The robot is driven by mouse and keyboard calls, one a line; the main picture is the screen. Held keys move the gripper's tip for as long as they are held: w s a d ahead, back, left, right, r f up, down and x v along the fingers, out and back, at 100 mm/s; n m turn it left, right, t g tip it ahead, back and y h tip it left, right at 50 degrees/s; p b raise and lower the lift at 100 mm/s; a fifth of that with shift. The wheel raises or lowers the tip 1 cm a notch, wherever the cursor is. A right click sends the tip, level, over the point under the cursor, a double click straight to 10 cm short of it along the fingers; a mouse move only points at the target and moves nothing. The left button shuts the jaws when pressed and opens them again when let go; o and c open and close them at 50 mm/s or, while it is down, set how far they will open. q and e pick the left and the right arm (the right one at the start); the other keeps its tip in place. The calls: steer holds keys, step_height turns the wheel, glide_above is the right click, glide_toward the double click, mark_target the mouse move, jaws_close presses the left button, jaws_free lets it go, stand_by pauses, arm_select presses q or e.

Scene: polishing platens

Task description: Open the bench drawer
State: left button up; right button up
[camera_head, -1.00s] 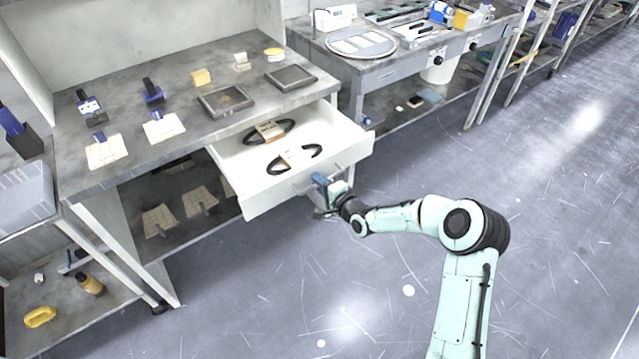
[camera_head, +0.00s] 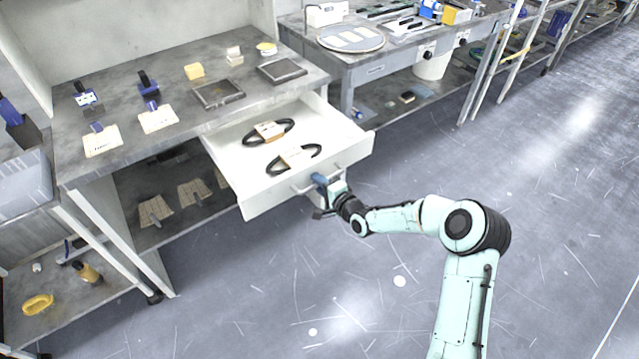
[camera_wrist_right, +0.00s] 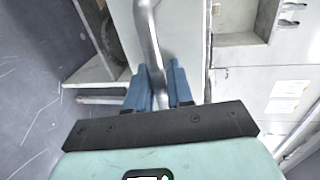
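The bench drawer (camera_head: 257,197) is white and stands pulled well out from under the bench top. Its front carries a metal bar handle (camera_head: 299,189). My right gripper (camera_head: 319,180) is at the middle of this handle, outside the drawer front. In the right wrist view its two blue fingers (camera_wrist_right: 158,88) lie on either side of the handle bar (camera_wrist_right: 148,38) and close on it. The drawer holds two black oval loops with paper bands, one farther back (camera_head: 269,132) and one nearer the front (camera_head: 294,158). My left gripper is not in view.
The grey bench top (camera_head: 190,125) carries two dark square trays, blue-handled tools, pale plates and yellow blocks. Tan pieces lie on the shelf below. A second table (camera_head: 385,65) with a round disc stands behind to the right. The floor (camera_head: 400,310) before the drawer is clear.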

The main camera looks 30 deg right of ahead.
steer(key=shift+o, duration=0.8)
steer(key=shift+s, duration=0.1)
steer(key=p+v, duration=0.1)
steer(key=v, duration=1.2)
steer(key=shift+s, duration=0.15)
steer(key=shift+d, duration=0.1)
steer(key=s+a+f+n+g+y+p, duration=0.1)
steer(key=s+a+f+n+g+p, duration=0.3)
steer(key=a+f, duration=0.35)
steer(key=s+a+f+n+g+y+p, duration=0.1)
steer(key=s+a+f+n+g, duration=0.1)
steer(key=s+a+f+g, duration=0.55)
steer(key=s+a+f+n+g+p, duration=0.1)
steer(key=s+a+f+n+g, duration=0.1)
steer(key=s, duration=0.6)
steer(key=s+a+f+n+g+p, duration=0.2)
steer(key=s+a+f+n+g, duration=0.1)
steer(key=s, duration=0.5)
steer(key=a+f+n, duration=0.1)
steer(key=a+n, duration=0.1)
steer(key=a, duration=0.1)
steer(key=shift+s+f+y, duration=0.25)
steer(key=shift+s+y, duration=0.05)
steer(key=shift+s, duration=0.1)
